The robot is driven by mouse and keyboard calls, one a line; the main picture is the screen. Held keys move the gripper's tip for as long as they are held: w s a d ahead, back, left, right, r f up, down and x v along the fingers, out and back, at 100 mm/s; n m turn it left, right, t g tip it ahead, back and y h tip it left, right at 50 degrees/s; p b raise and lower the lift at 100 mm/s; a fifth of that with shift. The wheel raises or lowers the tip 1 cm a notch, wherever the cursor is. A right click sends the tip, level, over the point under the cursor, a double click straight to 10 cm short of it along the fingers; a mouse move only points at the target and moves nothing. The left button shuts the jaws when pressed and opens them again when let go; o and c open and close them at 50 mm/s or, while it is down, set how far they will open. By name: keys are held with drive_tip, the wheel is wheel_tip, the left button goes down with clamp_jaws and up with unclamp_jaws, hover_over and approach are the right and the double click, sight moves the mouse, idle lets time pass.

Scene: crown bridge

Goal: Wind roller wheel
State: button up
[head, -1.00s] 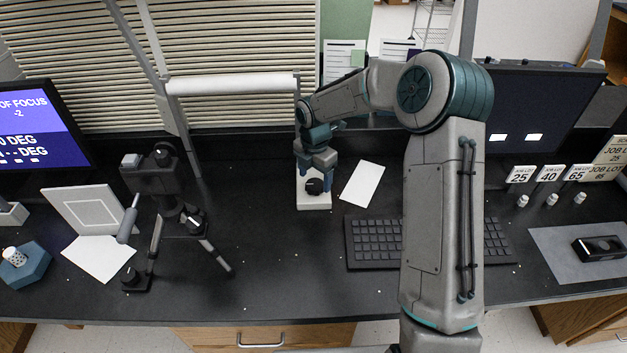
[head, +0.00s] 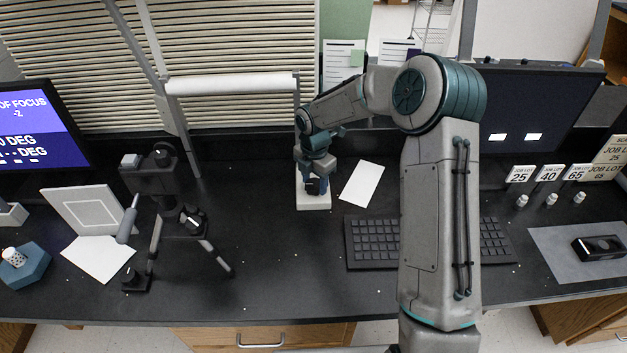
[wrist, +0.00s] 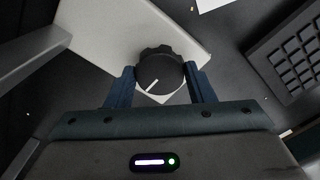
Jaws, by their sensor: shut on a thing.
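The roller wheel is a black lobed knob (wrist: 160,71) with a white pointer line, on a pale box (wrist: 105,32). In the wrist view its line points to the lower left. My gripper (wrist: 159,82) is shut on the knob, with one blue finger on each side. In the head view the knob (head: 312,187) is partly hidden by my gripper (head: 315,180), and the box (head: 313,203) stands on the black bench. A white roller (head: 230,84) spans the frame above and behind, to the left.
A white paper (head: 361,184) and a black keyboard (head: 373,243) lie right of the box. A camera-like device on a tripod (head: 160,180) stands to the left. A dark screen (head: 540,110) stands back right. The bench between tripod and box is mostly clear.

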drive_tip(key=shift+a, duration=0.1)
drive_tip(key=m, duration=0.4)
drive_tip(key=shift+b, duration=0.35)
drive_tip(key=m+b, duration=0.1)
drive_tip(key=m, duration=0.3)
drive_tip(key=shift+m, duration=0.3)
drive_tip(key=m+b, duration=0.1)
drive_tip(key=m, duration=0.3)
drive_tip(key=shift+m, duration=0.3)
drive_tip(key=shift+m+b, duration=0.35)
drive_tip(key=shift+m, duration=1.55)
drive_tip(key=o, duration=1)
drive_tip(key=shift+c, duration=0.2)
